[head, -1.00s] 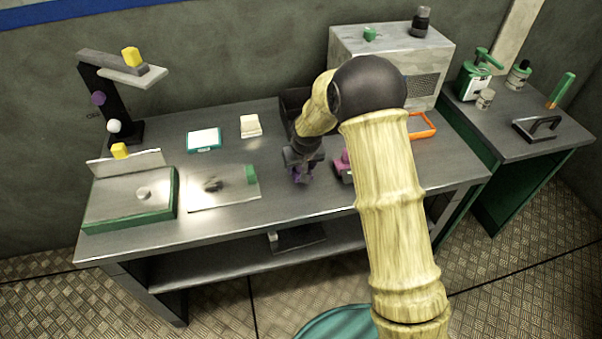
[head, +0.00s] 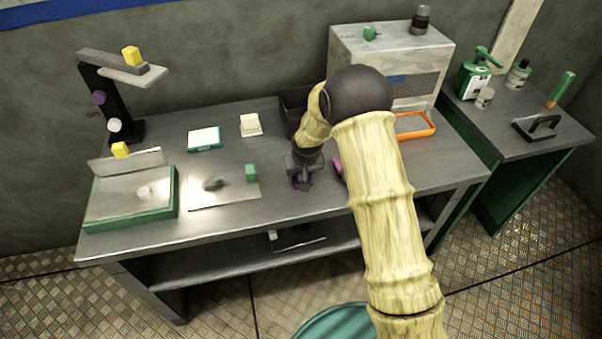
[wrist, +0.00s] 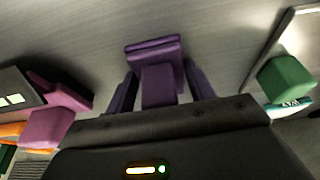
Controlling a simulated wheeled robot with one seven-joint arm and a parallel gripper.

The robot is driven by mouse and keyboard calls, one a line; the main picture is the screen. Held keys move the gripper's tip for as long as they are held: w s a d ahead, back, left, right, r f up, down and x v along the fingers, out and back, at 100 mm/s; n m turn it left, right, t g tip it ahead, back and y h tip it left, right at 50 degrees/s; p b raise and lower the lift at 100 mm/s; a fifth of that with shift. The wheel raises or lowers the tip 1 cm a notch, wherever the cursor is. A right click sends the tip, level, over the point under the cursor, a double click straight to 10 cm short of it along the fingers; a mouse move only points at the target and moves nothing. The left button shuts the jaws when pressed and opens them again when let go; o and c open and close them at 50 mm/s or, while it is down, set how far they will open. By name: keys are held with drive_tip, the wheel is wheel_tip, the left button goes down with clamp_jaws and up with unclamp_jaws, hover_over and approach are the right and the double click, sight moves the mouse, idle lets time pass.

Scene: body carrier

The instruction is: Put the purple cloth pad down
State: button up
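The purple cloth pad (wrist: 155,48) is in the wrist view, a flat slab with a block-shaped grip (wrist: 158,85) on it. It appears to rest on the grey metal bench (head: 235,220). My gripper (wrist: 160,78) has one finger on each side of the grip, with a narrow gap showing at each side, so it looks open around it. In the head view my gripper (head: 300,180) is low over the bench, right of its middle, and hides most of the pad.
A pink block-like object (wrist: 52,122) lies close beside my gripper. A green block (head: 251,173) stands on a metal plate (head: 225,190) to the left. An orange-rimmed tray (head: 415,126) and a grey box-shaped machine (head: 400,65) stand to the right and behind. Bare bench lies in front.

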drive_tip(key=o, duration=0.3)
drive_tip(key=shift+r, duration=0.1)
drive_tip(key=shift+s+r, duration=0.1)
drive_tip(key=shift+r, duration=0.45)
drive_tip(key=b+v, duration=0.1)
drive_tip(key=v, duration=1)
drive_tip(key=shift+d, duration=0.1)
drive_tip(key=s+d+r+m, duration=0.1)
drive_tip(key=s+d+r, duration=0.1)
drive_tip(key=s+d, duration=0.6)
drive_tip(key=s+d+r+m+g+h, duration=0.1)
drive_tip(key=s+d+m, duration=0.1)
drive_tip(key=s+d, duration=0.6)
drive_tip(key=s, duration=0.6)
drive_tip(key=shift+s+d+r, duration=0.2)
drive_tip(key=shift+s+r, duration=0.15)
drive_tip(key=shift+r, duration=0.05)
